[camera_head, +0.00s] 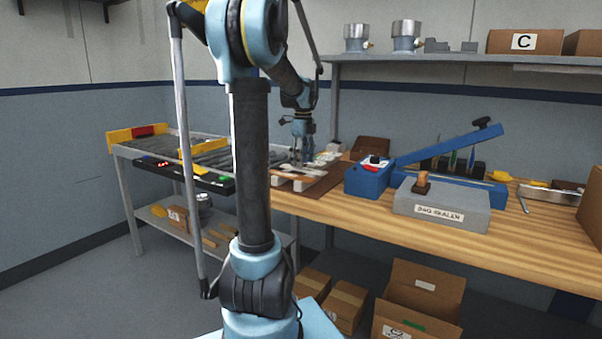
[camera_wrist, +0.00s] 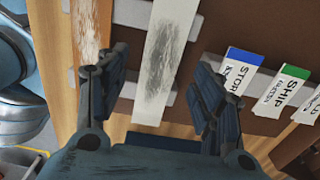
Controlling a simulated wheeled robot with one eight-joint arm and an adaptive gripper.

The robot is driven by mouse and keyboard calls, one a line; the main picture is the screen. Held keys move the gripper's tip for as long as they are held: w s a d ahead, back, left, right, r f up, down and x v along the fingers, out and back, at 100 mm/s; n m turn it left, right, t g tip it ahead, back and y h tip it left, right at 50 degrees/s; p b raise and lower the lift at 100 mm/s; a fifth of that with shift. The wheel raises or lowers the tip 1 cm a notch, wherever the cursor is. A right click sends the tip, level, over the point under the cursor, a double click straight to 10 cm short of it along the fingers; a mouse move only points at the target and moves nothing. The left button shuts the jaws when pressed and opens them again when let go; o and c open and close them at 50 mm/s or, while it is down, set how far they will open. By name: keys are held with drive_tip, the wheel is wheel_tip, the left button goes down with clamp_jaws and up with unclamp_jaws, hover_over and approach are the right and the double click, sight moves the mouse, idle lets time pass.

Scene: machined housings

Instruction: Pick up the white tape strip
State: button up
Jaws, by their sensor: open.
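A white strip (camera_wrist: 165,50) with a dark grey smudge runs lengthwise through the middle of the wrist view. It lies across light grey bars over a brown mat (camera_wrist: 218,25). My gripper (camera_wrist: 160,62) is open, with one finger on each side of the strip and nothing visibly held. I cannot tell the height of the fingertips above it. In the head view my gripper (camera_head: 302,158) points down over the left end of the bench, where the strip is too small to make out clearly.
A blue-topped card (camera_wrist: 239,68) and a green-topped card (camera_wrist: 289,88) lie to the right. A blue sealer (camera_head: 368,178) stands on the bench (camera_head: 340,215); a roller rack (camera_head: 215,150) stands left.

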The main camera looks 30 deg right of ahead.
drive_tip(key=shift+f, duration=1)
drive_tip(key=c, duration=1)
drive_tip(key=shift+o, duration=0.2)
